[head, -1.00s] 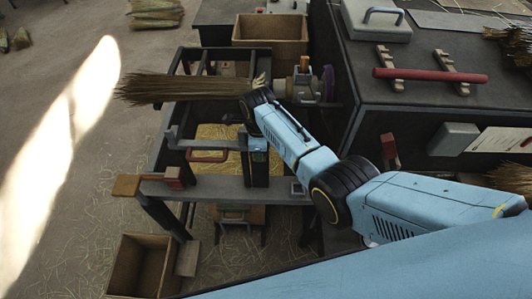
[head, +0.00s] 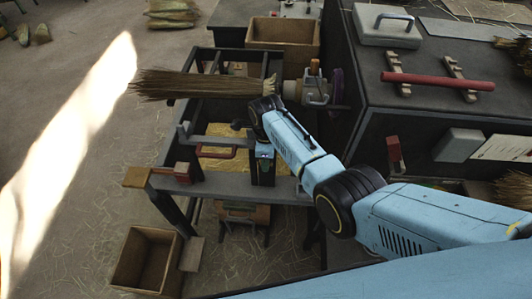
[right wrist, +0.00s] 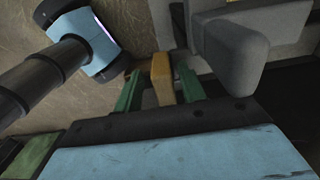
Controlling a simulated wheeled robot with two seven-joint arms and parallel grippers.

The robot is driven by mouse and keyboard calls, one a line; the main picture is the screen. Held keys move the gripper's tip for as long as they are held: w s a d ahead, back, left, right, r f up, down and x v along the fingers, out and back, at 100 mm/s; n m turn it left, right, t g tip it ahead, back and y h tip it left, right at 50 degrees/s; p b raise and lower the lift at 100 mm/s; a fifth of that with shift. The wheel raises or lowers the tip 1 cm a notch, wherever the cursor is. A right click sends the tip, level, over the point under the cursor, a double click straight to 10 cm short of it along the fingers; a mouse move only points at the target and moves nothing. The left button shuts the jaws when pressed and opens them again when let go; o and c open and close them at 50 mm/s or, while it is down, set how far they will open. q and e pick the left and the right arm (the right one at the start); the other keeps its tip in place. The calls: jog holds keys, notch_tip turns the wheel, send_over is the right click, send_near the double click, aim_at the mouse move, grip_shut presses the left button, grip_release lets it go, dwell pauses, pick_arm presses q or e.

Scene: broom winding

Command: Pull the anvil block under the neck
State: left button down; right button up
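My right gripper (right wrist: 160,85) has its two green fingers apart on either side of a tan block-like piece (right wrist: 161,68), with small gaps showing. A rounded grey block (right wrist: 235,55), possibly part of the anvil block, stands just right of the fingers. In the head view my blue right arm reaches over the bench and hides most of this spot; the right gripper (head: 263,150) shows only as a small dark end there. The broom (head: 195,84) lies level, its neck toward the grey chuck (head: 314,92). I cannot clearly pick out the anvil block in the head view. My left gripper is not in view.
A U-shaped red handle (head: 216,154) and a red clamp with a wooden end (head: 137,177) sit on the bench (head: 225,188). Wooden boxes stand behind (head: 283,35) and on the floor (head: 147,259). A dark cabinet (head: 440,95) stands at right.

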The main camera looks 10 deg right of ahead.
notch_tip(320, 180, up, 13)
jog(key=p, duration=0.1)
jog(key=shift+r, duration=0.15)
dwell(0.6)
